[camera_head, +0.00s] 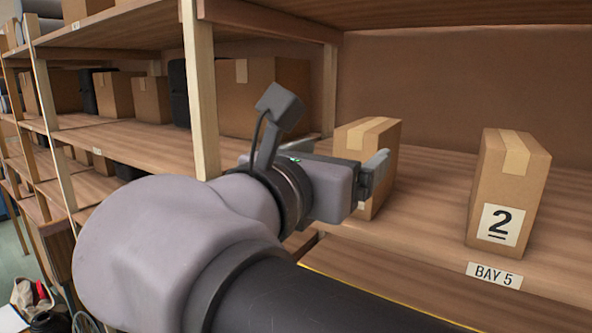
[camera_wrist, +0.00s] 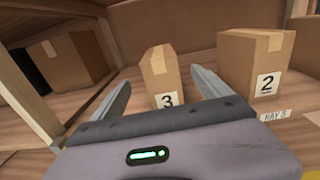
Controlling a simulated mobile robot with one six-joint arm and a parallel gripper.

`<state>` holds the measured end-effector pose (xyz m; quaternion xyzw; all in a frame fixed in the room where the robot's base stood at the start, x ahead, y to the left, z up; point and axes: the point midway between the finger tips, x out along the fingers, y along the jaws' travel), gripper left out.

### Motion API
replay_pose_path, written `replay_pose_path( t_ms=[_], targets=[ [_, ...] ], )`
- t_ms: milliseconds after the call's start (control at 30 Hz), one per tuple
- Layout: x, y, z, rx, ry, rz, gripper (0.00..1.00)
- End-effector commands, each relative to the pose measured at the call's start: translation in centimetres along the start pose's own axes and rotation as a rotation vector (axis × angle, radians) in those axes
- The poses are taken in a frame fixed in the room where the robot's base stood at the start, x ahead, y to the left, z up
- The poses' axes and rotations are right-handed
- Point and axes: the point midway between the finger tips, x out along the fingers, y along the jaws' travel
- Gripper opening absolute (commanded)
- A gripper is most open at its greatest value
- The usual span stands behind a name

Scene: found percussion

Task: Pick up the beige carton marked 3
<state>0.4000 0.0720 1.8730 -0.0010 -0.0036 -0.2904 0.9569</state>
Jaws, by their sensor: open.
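The beige carton marked 3 (camera_wrist: 159,72) stands upright on the shelf, with tape over its top. In the wrist view it shows between and beyond my two open fingers, its label low on its front. In the head view the carton (camera_head: 384,137) is partly hidden behind my gripper (camera_head: 372,180), and its number is not visible there. My gripper (camera_wrist: 162,88) is open, and nothing is held. I cannot tell whether the fingertips overlap the carton's sides in depth.
A similar carton marked 2 (camera_head: 507,190) stands to the right, above a BAY 5 label (camera_head: 494,275). A wooden post (camera_head: 201,90) rises at the left of this bay. Larger boxes (camera_head: 262,95) sit behind it. An upper shelf (camera_head: 440,12) runs overhead. Shelf between the two cartons is clear.

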Motion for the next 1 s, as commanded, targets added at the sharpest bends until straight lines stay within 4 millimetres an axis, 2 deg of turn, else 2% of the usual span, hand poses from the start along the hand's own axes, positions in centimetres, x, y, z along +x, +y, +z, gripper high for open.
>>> replay_pose_path(
  t_ms=[33,100,200,367,600,867,1000],
  targets=[
    [1.4,-0.2,-0.6,-0.001,0.0,-0.009,0.87],
    [3.2,-0.2,-0.3,-0.001,0.0,-0.007,0.87],
    [5.3,-0.1,-0.1,-0.001,0.001,-0.004,0.87],
    [7.0,0.0,0.2,0.0,0.0,-0.002,0.87],
    [11.4,-0.1,0.8,-0.001,0.001,-0.002,0.87],
    [11.9,0.0,0.8,0.0,0.001,0.002,0.87],
    [11.9,0.0,0.8,0.0,0.001,0.002,0.6]
  ],
)
